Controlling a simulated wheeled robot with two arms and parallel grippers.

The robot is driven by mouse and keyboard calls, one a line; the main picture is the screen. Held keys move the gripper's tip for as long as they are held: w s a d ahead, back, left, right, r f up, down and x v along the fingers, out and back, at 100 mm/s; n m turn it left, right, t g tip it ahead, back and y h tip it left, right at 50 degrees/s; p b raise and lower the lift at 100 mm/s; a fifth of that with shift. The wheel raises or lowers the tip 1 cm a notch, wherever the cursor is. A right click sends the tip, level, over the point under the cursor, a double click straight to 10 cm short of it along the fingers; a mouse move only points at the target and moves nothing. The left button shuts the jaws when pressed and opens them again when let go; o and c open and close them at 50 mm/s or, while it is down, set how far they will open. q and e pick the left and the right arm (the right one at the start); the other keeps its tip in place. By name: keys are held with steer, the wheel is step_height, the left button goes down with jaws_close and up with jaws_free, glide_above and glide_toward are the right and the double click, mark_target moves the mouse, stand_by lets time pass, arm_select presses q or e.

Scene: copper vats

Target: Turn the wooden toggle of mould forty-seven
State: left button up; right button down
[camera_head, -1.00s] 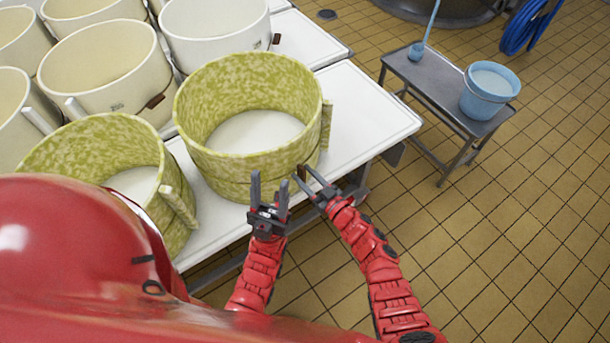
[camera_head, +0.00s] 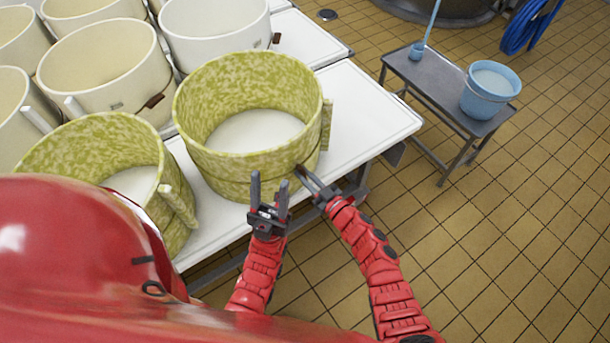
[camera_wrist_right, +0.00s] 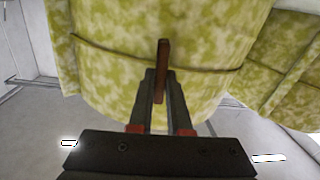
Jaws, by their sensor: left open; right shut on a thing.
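A yellow-green mottled round mould (camera_head: 235,165) with a white filling stands on the white table; no number is legible on it. In the right wrist view, its wooden toggle (camera_wrist_right: 163,55), a brown stick, stands upright across the dark cord (camera_wrist_right: 105,47) around the mould wall (camera_wrist_right: 120,75). My right gripper (camera_head: 301,173) is shut on the toggle at the mould's near right side; its fingers (camera_wrist_right: 162,80) flank the toggle's lower part. In the head view the toggle is mostly hidden by the fingers. My left gripper (camera_head: 269,183) is open and empty, in front of the mould.
A second mottled mould (camera_head: 95,135) stands at the left, and several cream moulds (camera_head: 105,65) behind. The white table's (camera_head: 375,110) right end is bare. A metal bench (camera_head: 425,75) with a blue bucket (camera_head: 490,92) stands at the right on open tiled floor (camera_head: 520,200).

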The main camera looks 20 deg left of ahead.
steer(key=n+b, duration=0.3)
steer(key=n, duration=0.1)
steer(key=n+b, duration=0.2)
steer(key=n, duration=0.2)
steer(key=f+n+b, duration=0.1)
steer(key=n+b, duration=0.2)
steer(key=n, duration=0.1)
steer(key=shift+s+a+n+b, duration=0.2)
steer(key=shift+s+n+b, duration=0.1)
steer(key=shift+s+b, duration=0.1)
steer(key=shift+w+n+b, duration=0.1)
steer(key=shift+n+b, duration=1.55)
steer(key=shift+n, duration=0.35)
steer(key=shift+r, duration=0.1)
steer(key=c, duration=0.9)
jaws_free()
steer(key=shift+o, duration=0.2)
